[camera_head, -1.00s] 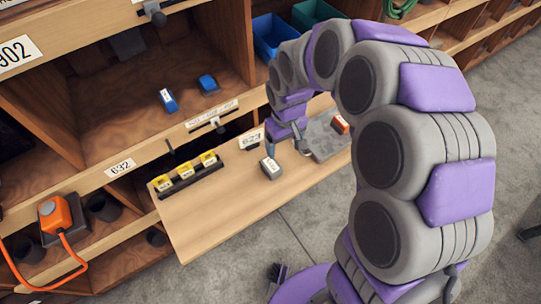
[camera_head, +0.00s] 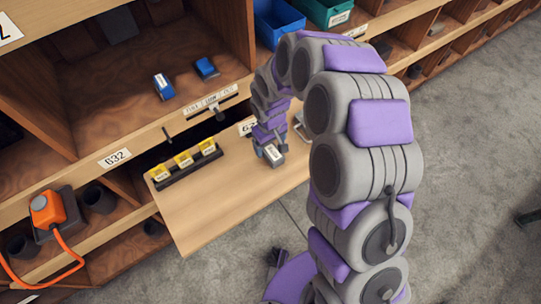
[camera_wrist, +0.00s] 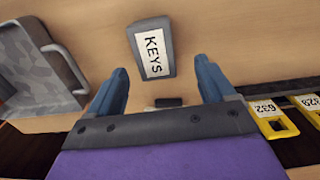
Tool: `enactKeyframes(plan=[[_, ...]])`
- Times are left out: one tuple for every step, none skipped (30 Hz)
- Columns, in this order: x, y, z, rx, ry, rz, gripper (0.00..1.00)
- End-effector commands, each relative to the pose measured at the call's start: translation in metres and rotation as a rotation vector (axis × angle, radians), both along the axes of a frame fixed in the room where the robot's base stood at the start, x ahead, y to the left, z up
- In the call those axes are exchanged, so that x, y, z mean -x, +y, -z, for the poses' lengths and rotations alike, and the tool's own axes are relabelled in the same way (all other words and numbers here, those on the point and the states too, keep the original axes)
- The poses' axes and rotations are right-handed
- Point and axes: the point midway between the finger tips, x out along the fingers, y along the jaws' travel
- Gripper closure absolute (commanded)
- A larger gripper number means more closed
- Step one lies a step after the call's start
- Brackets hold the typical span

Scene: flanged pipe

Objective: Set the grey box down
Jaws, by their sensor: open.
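The grey box (camera_head: 274,153) lies on the pull-out wooden board, label side up. In the wrist view the grey box (camera_wrist: 152,48) shows a white label reading KEYS and lies flat on the wood. My gripper (camera_wrist: 162,74) is open, its two blue-grey fingers spread on either side of the view. The box is just beyond the fingertips and roughly between their lines, with nothing gripped. In the head view my gripper is right at the box and partly covers it. Whether the fingers touch it cannot be told.
A black rack with yellow tags (camera_head: 184,160) stands on the board's left; its tags also show at right in the wrist view (camera_wrist: 268,118). A grey tray with a handle (camera_wrist: 40,70) is at left there. Shelving (camera_head: 60,120) rises behind. The board's front left is bare.

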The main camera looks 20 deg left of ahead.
Motion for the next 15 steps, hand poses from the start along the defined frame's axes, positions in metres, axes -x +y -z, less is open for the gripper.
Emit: enactKeyframes(plan=[[0.000,-0.001,0.006,0.000,0.001,0.001,0.17],[0.000,-0.002,0.008,-0.001,0.001,0.001,0.17],[0.000,-0.004,0.009,-0.003,0.002,0.001,0.17],[0.000,-0.005,0.010,-0.004,0.002,0.002,0.17],[0.001,-0.006,0.011,-0.005,0.001,0.002,0.17],[0.001,-0.007,0.013,-0.006,0.002,0.002,0.17],[0.001,-0.008,0.016,-0.006,0.003,0.002,0.17],[0.001,-0.008,0.019,-0.006,0.003,0.002,0.17],[0.001,-0.008,0.024,-0.005,0.003,0.001,0.17],[0.001,-0.008,0.029,-0.004,0.003,0.001,0.17],[0.001,-0.007,0.034,-0.003,0.004,0.001,0.17],[0.001,-0.006,0.041,-0.002,0.005,0.001,0.17],[0.001,-0.005,0.046,0.000,0.005,0.002,0.17],[0.001,-0.004,0.051,0.000,0.004,0.002,0.17],[0.001,-0.002,0.056,0.002,0.003,0.001,0.17]])
